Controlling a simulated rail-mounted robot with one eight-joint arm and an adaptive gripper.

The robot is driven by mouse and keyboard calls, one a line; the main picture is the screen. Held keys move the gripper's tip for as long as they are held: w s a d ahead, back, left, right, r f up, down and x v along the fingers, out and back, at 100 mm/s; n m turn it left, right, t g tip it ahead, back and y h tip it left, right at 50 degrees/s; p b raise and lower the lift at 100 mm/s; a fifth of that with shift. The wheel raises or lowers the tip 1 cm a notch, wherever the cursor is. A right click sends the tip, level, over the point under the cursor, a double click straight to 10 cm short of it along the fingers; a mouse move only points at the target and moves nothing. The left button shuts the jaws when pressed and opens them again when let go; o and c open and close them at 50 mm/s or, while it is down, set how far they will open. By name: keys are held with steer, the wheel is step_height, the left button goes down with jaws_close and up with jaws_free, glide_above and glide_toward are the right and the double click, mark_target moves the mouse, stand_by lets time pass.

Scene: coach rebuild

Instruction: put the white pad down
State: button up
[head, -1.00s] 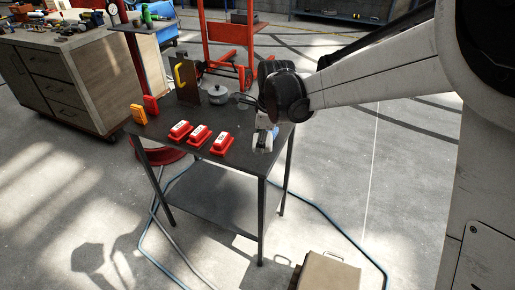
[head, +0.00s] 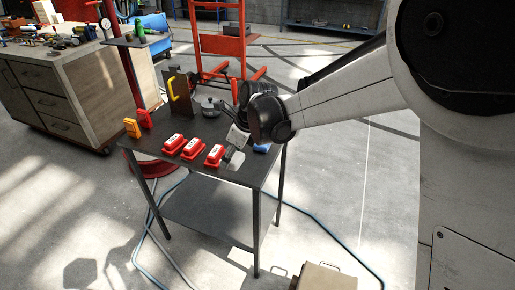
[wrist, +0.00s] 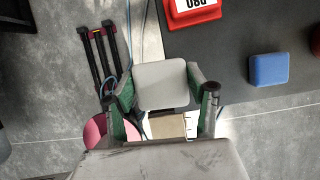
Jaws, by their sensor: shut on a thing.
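The white pad (wrist: 161,86) is a pale rounded square between the two green-lined fingers of my gripper (wrist: 161,98) in the wrist view. My gripper is shut on it. In the head view my gripper (head: 236,149) slants down at the front right edge of the dark table (head: 215,185), with the white pad (head: 233,161) at its tip beside the rightmost red block. In the wrist view the pad overlaps the table's edge and the floor beyond. I cannot tell whether it touches the table.
Three labelled red blocks (head: 192,149) stand in a row left of my gripper. A blue block (wrist: 269,69) lies to the right of the pad, on bare tabletop. A lidded pot (head: 211,107) and a brown upright plate with a yellow handle (head: 179,95) stand behind.

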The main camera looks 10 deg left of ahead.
glide_above(246, 166)
steer(key=d, duration=0.1)
step_height(246, 166, down, 5)
steer(key=shift+f, duration=0.1)
step_height(246, 166, down, 4)
steer(key=shift+r+b, duration=0.25)
steer(key=shift+b, duration=0.25)
steer(key=o, duration=1)
steer(key=shift+f, duration=0.1)
steer(key=w+p+v, duration=0.1)
steer(key=v, duration=1.2)
steer(key=shift+s+r, duration=0.2)
steer(key=shift+r, duration=0.25)
